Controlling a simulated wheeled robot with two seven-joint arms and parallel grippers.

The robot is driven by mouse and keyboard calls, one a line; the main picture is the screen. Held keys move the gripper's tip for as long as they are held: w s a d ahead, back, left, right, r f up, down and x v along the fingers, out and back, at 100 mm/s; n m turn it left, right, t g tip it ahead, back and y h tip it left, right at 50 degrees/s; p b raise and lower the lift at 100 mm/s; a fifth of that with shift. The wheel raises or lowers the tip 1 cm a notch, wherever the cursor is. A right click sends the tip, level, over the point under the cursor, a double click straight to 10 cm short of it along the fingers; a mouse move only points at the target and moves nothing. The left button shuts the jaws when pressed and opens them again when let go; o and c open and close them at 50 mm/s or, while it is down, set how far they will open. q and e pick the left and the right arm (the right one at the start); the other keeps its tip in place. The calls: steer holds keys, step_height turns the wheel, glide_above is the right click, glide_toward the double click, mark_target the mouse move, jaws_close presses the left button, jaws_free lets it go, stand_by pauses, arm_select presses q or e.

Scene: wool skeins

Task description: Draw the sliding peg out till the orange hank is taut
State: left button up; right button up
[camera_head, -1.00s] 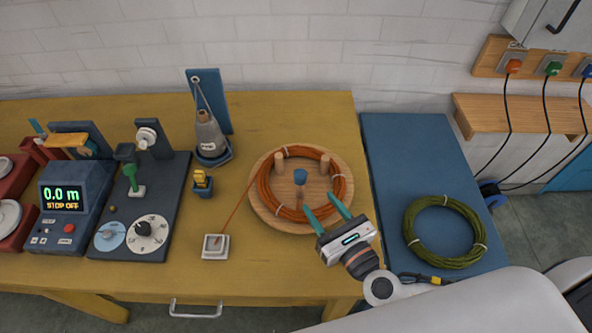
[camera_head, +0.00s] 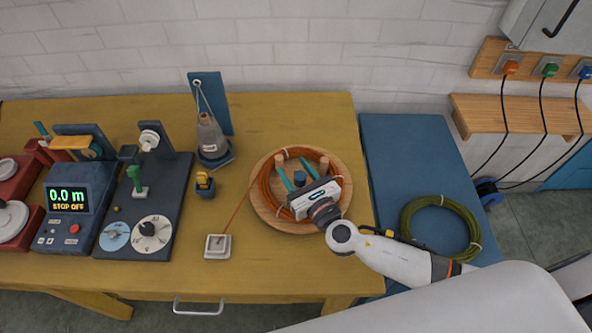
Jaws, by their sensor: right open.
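The orange hank (camera_head: 264,190) lies in a ring around pegs on a round wooden board (camera_head: 262,212). Two plain wooden pegs stand at the back left (camera_head: 279,160) and back right (camera_head: 324,163). The blue-topped peg (camera_head: 299,178) is near the middle, inside the ring, and shows between my fingers. I take it for the sliding peg. My right gripper (camera_head: 290,164) is open over the board, its teal fingers on either side of this peg. Its body hides the front right of the ring. I cannot tell whether the fingers touch the peg. My left gripper is out of view.
An orange strand runs to a small white block (camera_head: 217,246) left of the board. A green hank (camera_head: 440,228) lies on the blue surface at right.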

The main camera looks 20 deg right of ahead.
steer(key=c, duration=1)
steer(key=s, duration=0.1)
steer(key=s+a, duration=0.1)
steer(key=s, duration=0.2)
steer(key=shift+s+a, duration=0.1)
steer(key=shift+a, duration=0.15)
steer(key=o, duration=1)
steer(key=b+v, duration=0.3)
steer(key=v, duration=0.9)
steer(key=shift+s+f, duration=0.1)
